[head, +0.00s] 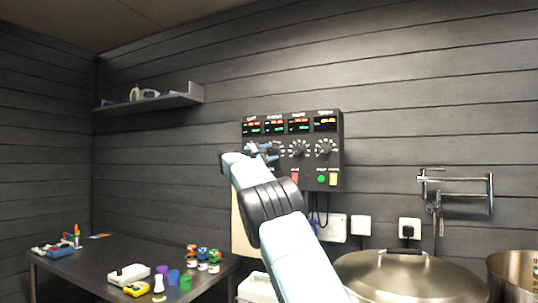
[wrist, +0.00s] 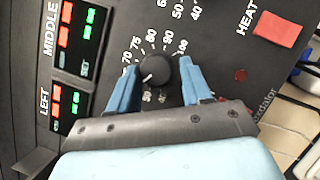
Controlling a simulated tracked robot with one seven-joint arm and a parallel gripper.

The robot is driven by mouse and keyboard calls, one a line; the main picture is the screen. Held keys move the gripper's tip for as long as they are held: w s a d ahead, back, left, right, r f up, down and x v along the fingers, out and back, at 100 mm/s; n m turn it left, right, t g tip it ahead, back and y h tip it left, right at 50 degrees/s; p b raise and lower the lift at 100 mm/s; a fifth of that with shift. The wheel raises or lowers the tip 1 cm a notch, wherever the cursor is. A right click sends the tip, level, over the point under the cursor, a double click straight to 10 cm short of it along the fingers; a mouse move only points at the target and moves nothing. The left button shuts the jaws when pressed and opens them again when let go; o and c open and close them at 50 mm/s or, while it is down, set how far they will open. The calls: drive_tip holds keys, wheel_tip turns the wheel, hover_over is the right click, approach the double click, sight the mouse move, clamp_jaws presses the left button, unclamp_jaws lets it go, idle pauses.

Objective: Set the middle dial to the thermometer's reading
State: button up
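The dark control panel (head: 335,165) is on the back wall, with a row of lit displays over its dials.
A red HEAT button (wrist: 280,29) and a green button (head: 321,179) are low on the panel. A lidded steel pot (head: 410,275) stands at lower right. A dark table (head: 100,262) with small coloured items is at lower left. A shelf (head: 150,103) is above it.

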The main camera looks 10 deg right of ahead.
drive_tip(key=shift+o, duration=1.4)
drive_tip(key=shift+w, duration=0.1)
drive_tip(key=shift+o, duration=0.4)
drive_tip(key=shift+a, duration=0.15)
drive_tip(key=v, duration=1.3)
drive_tip(key=shift+s, duration=0.25)
drive_tip(key=shift+f, duration=0.1)
